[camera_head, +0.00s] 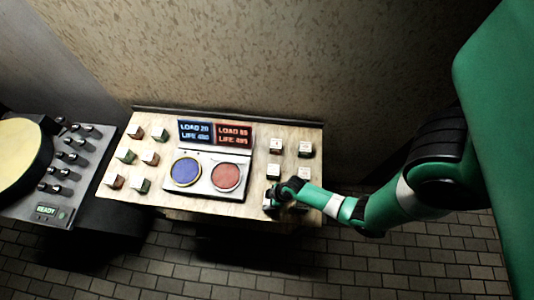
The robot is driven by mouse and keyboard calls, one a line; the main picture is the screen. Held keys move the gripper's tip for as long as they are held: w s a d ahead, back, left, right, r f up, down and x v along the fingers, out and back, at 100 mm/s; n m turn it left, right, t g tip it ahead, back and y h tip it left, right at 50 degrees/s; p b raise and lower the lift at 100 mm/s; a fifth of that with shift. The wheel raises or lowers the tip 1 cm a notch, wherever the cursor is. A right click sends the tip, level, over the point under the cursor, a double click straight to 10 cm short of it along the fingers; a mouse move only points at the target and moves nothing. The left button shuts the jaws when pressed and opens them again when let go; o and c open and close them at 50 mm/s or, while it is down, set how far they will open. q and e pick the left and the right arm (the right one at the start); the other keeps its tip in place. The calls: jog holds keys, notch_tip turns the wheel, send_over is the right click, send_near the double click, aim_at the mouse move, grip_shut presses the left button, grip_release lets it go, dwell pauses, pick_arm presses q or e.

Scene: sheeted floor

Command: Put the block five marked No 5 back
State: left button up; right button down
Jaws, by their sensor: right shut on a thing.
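My right gripper (274,203) reaches in from the right over the table's front right part. It is shut on a small pale block (267,202), which is largely hidden by the gripper. I cannot read the number on this block, nor tell whether it touches the table. Four-sided pale blocks stand in the right group: one at the back left (276,146), one at the back right (306,148), one behind the gripper (273,171) and one right of that (303,173). Their markings are too small to read. My left gripper is not in view.
The wooden table (240,208) carries a device with a blue round pad (186,172), a red round pad (226,178) and a lit display (215,132). Several more blocks (150,158) stand at its left.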

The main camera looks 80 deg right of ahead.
jog(key=shift+c, duration=0.4)
grip_release()
jog(key=shift+f, duration=0.1)
jog(key=shift+r, duration=0.3)
jog(key=p+v, duration=0.8)
jog(key=v, duration=0.3)
jog(key=shift+s+r, duration=0.15)
jog(key=shift+r, duration=0.2)
